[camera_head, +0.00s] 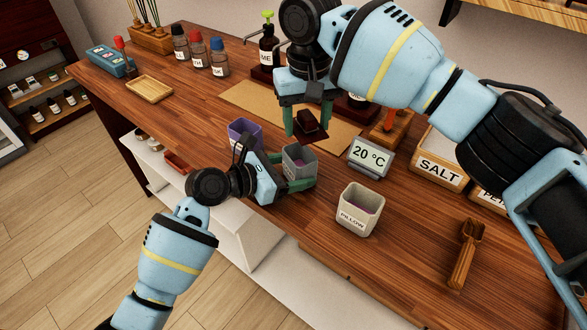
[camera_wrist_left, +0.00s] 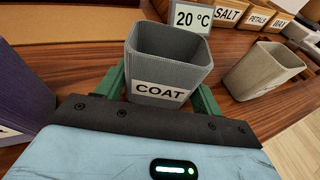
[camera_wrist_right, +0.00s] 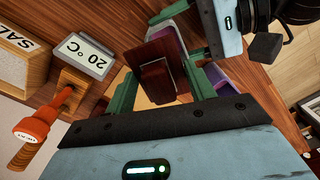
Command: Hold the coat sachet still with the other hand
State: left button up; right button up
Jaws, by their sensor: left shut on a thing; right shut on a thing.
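The grey open-topped coat sachet (camera_head: 299,158), labelled COAT, stands upright at the middle front of the counter. It also shows in the left wrist view (camera_wrist_left: 165,70), with a finger along each side. My left gripper (camera_head: 293,170) is shut on it. My right gripper (camera_head: 308,126) is shut on a dark red-brown block (camera_head: 309,119) with a flat lower plate and holds it above and just behind the sachet. The block also shows in the right wrist view (camera_wrist_right: 158,75).
A purple container (camera_head: 243,132) stands to the left of the coat sachet. A beige PILLOW container (camera_head: 360,210) stands to its right. A 20 °C display (camera_head: 370,157), a SALT box (camera_head: 437,165) and a wooden scoop (camera_head: 465,252) are further right. A small wooden tray (camera_head: 150,89) lies at left.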

pick_arm(q)
jog(key=shift+s+f, duration=0.1)
jog(key=shift+f, duration=0.45)
pick_arm(e)
jog(key=w+d+r, duration=0.3)
jog(key=d, duration=0.2)
jog(key=shift+w+d, duration=0.15)
jog(key=shift+d, duration=0.25)
jog(key=shift+r, duration=0.1)
pick_arm(q)
jog(key=o, duration=1.1)
jog(key=shift+r, duration=0.25)
jog(key=shift+o, duration=0.2)
jog(key=shift+r, duration=0.1)
jog(key=v, duration=1.2)
jog(key=shift+a, duration=0.1)
